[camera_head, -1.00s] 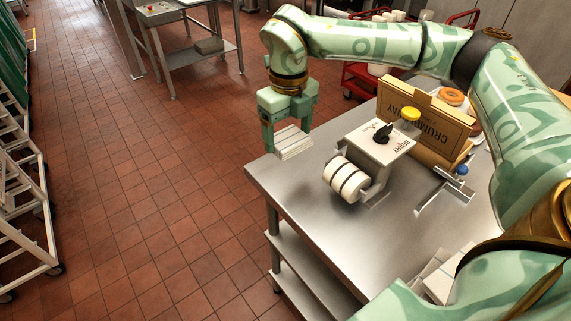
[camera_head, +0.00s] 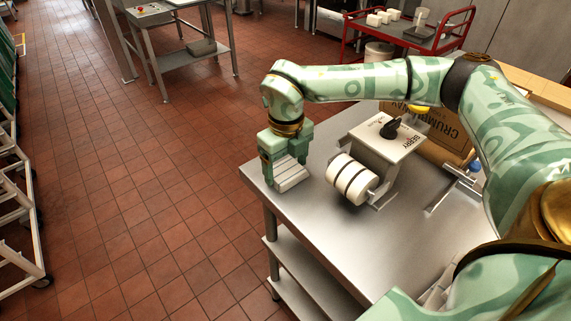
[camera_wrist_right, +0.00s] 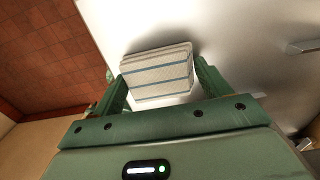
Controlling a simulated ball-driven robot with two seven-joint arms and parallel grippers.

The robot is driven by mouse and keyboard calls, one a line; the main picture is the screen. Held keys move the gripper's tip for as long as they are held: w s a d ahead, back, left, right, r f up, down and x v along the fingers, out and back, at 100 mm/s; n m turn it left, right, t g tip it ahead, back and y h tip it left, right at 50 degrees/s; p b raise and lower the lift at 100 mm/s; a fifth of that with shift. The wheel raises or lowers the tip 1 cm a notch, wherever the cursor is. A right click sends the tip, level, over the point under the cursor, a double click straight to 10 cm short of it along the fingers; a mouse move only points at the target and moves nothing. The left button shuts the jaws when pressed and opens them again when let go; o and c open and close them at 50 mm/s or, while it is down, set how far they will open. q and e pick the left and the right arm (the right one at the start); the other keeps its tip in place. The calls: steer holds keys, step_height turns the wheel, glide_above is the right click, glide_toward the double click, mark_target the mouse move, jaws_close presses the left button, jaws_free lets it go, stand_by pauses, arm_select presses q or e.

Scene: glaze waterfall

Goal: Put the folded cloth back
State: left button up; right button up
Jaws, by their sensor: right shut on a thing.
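My right gripper (camera_head: 288,176) is shut on the folded cloth (camera_head: 291,180), a small white layered block, near the far left corner of the steel table (camera_head: 310,232). In the right wrist view the cloth (camera_wrist_right: 157,72) sits between the two fingers (camera_wrist_right: 160,88), pale with blue-grey stripes and its folded layers showing. The cloth is at or just above the tabletop; I cannot tell if it touches. The fingers hide part of it in the head view. My left gripper is not in view.
A roller machine (camera_head: 382,150) with a black knob stands right of the cloth. Behind it is a cardboard box (camera_head: 435,130). A metal stand (camera_head: 452,190) is further right. The table's front middle is clear. A red cart (camera_head: 432,40) stands beyond.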

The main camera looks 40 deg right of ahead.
mark_target(286, 168)
steer(key=shift+f, duration=0.1)
steer(key=o, duration=1)
steer(key=shift+o, duration=0.2)
step_height(286, 168, up, 12)
steer(key=p, duration=0.3)
